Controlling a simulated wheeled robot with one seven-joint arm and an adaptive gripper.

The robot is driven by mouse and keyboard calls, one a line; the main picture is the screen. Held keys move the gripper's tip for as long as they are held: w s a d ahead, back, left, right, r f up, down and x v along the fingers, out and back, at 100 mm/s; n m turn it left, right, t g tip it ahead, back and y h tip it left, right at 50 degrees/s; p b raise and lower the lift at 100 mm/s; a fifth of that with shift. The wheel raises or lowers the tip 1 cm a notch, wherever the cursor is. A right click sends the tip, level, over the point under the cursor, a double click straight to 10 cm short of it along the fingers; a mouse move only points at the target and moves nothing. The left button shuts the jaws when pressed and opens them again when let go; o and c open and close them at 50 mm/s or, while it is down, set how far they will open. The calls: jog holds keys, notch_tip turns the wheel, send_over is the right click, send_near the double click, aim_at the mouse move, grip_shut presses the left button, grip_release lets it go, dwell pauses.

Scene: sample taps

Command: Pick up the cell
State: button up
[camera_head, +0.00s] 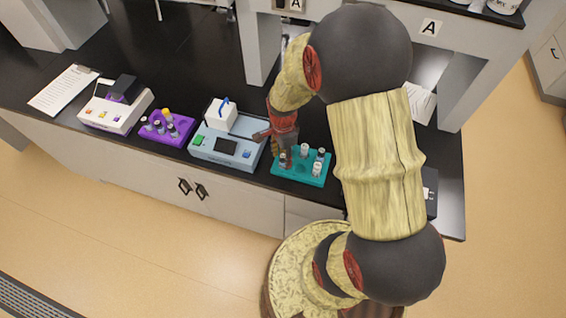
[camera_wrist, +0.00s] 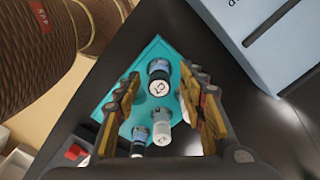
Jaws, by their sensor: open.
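Several small capped vials stand upright in a teal rack (camera_head: 299,179); I cannot tell which one is the cell. In the wrist view the rack (camera_wrist: 108,92) holds a dark-banded vial with a pale marked top (camera_wrist: 159,88), a white vial (camera_wrist: 161,138) nearer the camera, and others beside it. My gripper (camera_head: 279,151) is over the rack's left side, close to the leftmost vial (camera_head: 283,161). In the wrist view its fingers (camera_wrist: 162,82) are spread on either side of the dark-banded vial, with nothing held. Whether they touch it is unclear.
A pale blue instrument (camera_head: 224,147) stands just left of the rack; it also fills the upper right of the wrist view (camera_wrist: 265,40). Farther left are a purple rack (camera_head: 166,129) with vials, a white device (camera_head: 115,108) and a clipboard (camera_head: 64,89). The black bench behind is clear.

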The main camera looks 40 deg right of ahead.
jog(key=shift+c, duration=0.9)
jog(key=c, duration=0.8)
jog(key=shift+c, duration=0.2)
jog(key=shift+r, duration=0.15)
